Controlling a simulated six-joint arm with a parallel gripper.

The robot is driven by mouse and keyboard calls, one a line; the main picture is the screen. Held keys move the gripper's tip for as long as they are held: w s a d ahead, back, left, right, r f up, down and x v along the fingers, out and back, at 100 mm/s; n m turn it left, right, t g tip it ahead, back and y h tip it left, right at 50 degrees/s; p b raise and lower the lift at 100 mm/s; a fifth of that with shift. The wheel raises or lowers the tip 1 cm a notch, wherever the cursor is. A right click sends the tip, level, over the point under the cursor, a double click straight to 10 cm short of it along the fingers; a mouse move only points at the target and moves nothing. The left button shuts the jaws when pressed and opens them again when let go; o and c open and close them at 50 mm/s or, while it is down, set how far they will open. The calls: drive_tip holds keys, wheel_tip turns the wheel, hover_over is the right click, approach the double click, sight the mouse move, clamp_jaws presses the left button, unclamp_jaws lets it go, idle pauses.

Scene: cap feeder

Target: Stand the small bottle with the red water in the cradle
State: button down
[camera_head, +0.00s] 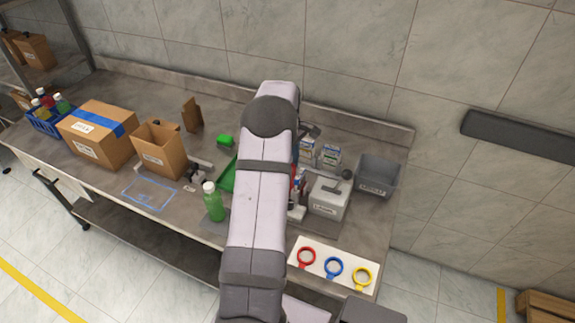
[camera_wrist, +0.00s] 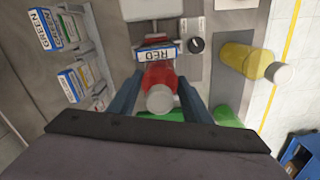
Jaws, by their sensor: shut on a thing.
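The small bottle with red water (camera_wrist: 159,75) is between the fingers of my gripper (camera_wrist: 160,90) in the wrist view, its white cap facing the camera. My gripper is shut on it. A white and blue card reading RED (camera_wrist: 157,54) lies across the bottle's far side; I cannot tell whether it is attached. Beyond it is a pale grey block (camera_wrist: 148,8). I cannot clearly identify the cradle or tell whether the bottle touches it. In the head view my arm hides the gripper and most of the bottle.
A yellow bottle (camera_wrist: 240,60) lies to the right in the wrist view. Labelled boxes (camera_wrist: 75,80) stand left. In the head view, a green bottle (camera_head: 214,203), grey lever box (camera_head: 328,198), grey bin (camera_head: 378,175) and white ring plate (camera_head: 318,268) surround my arm.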

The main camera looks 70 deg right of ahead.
drive_tip(key=shift+f, duration=0.2)
drive_tip(key=shift+f+b, duration=0.5)
drive_tip(key=shift+f, duration=0.25)
drive_tip(key=c, duration=0.9)
unclamp_jaws()
drive_tip(key=c, duration=0.3)
drive_tip(key=shift+r, duration=0.25)
drive_tip(key=shift+r+p, duration=1.25)
drive_tip(key=shift+r, duration=0.05)
